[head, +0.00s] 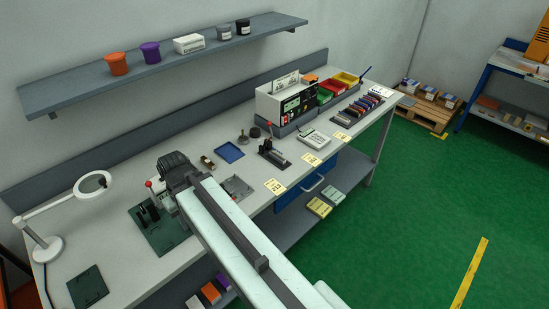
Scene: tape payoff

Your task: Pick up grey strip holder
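A flat grey piece with raised parts (237,188) lies on the workbench just right of my arm's far end; it may be the grey strip holder, but it is too small to be sure. My gripper end (176,170) is dark and sits over the bench, left of that grey piece. My pale arm runs up to it from the lower right and hides part of the bench. The fingers cannot be made out, so I cannot tell whether they are open or shut, or whether they hold anything.
A dark green mat with a black fixture (152,214) and a lamp (92,185) stand to the left. A shelf (75,87) hangs above.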

